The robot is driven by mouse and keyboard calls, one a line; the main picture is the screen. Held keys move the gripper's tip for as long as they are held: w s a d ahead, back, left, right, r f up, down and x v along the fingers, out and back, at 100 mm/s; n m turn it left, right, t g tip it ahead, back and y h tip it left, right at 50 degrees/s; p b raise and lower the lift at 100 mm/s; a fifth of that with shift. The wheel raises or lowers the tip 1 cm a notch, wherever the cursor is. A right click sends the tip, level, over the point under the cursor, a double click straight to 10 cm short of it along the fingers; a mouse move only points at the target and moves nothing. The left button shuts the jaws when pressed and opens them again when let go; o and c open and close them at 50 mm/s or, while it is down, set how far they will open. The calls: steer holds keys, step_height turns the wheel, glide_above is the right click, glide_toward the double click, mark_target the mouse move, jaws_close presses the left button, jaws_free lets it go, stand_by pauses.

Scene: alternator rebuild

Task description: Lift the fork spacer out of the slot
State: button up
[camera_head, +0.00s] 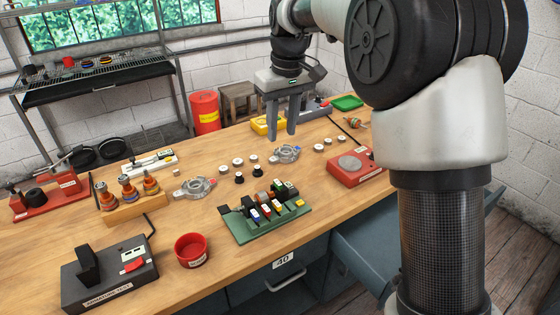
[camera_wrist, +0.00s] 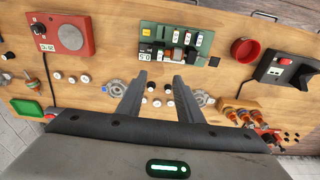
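A green fixture (camera_head: 270,232) stands near the front edge of the bench. It holds several small coloured blocks (camera_head: 265,210) in a row, in white, blue, red, yellow and dark green. It also shows at the top of the wrist view (camera_wrist: 205,50). I cannot tell which piece is the fork spacer or which gap is its slot. My gripper (camera_head: 281,130) points down above the bench, behind and apart from the fixture. Its two grey fingers are apart with nothing between them, as the wrist view (camera_wrist: 160,80) also shows.
Grey metal housings (camera_head: 285,153) (camera_head: 195,188) and several small round parts (camera_head: 238,162) lie behind the fixture. A red bowl (camera_head: 191,248) and a dark tester (camera_head: 110,272) stand left. A red device (camera_head: 355,168) stands right. Bare wood surrounds the fixture's left side.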

glide_above(278, 182)
steer(key=f, duration=0.8)
steer(key=f+b, duration=0.1)
steer(key=f, duration=0.3)
steer(key=shift+s+a+f, duration=0.1)
steer(key=shift+s+f, duration=0.15)
steer(key=shift+f, duration=0.1)
steer(key=shift+w+f, duration=0.1)
steer(key=shift+f, duration=2.65)
jaws_close()
